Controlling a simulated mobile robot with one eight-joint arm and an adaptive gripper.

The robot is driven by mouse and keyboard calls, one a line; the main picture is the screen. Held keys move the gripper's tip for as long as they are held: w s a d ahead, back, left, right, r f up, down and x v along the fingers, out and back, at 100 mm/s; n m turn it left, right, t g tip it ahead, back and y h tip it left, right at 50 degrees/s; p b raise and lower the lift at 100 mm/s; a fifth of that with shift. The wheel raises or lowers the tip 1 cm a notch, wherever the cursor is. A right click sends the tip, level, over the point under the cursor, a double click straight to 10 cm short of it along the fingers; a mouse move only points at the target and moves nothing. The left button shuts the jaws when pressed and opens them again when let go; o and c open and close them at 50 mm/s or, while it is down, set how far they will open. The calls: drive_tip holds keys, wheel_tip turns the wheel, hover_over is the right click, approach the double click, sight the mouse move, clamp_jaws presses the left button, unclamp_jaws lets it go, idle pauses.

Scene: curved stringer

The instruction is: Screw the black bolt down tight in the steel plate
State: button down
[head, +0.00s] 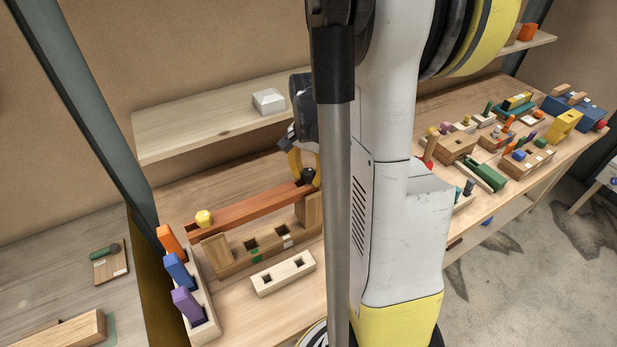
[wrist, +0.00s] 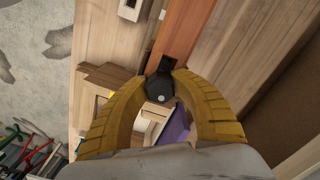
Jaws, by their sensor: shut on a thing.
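The black bolt (wrist: 162,88) is between the yellow fingers of my gripper (wrist: 164,78) in the wrist view, with a finger against each side. In the head view the black bolt (head: 309,174) shows as a dark shape at the far right end of a long reddish-brown bar (head: 250,207). My gripper (head: 297,163) is there too, partly hidden by my own arm. The bar (wrist: 188,38) looks reddish-brown, and I see no clearly steel plate. A dark recess lies by the bolt; I cannot tell how deep the bolt sits.
A yellow knob (head: 204,218) sits on the bar's left end. A wooden block with square holes (head: 228,262) and a pale holed block (head: 283,274) stand in front. Orange, blue and purple (head: 187,306) pieces stand at left. A shelf (head: 200,125) runs behind. Many toys fill the right bench.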

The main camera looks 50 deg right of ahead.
drive_tip(key=shift+m, duration=0.3)
drive_tip(key=m, duration=0.4)
drive_tip(key=m+b, duration=0.1)
drive_tip(key=m, duration=0.1)
drive_tip(key=shift+f, duration=0.25)
drive_tip(key=shift+m, duration=1)
drive_tip(key=m+b, duration=0.1)
drive_tip(key=m, duration=0.3)
drive_tip(key=shift+f, duration=0.1)
drive_tip(key=c, duration=1)
unclamp_jaws()
drive_tip(key=shift+o, duration=0.2)
drive_tip(key=shift+w, duration=0.1)
wheel_tip(320, 180, up, 12)
drive_tip(key=shift+r, duration=0.1)
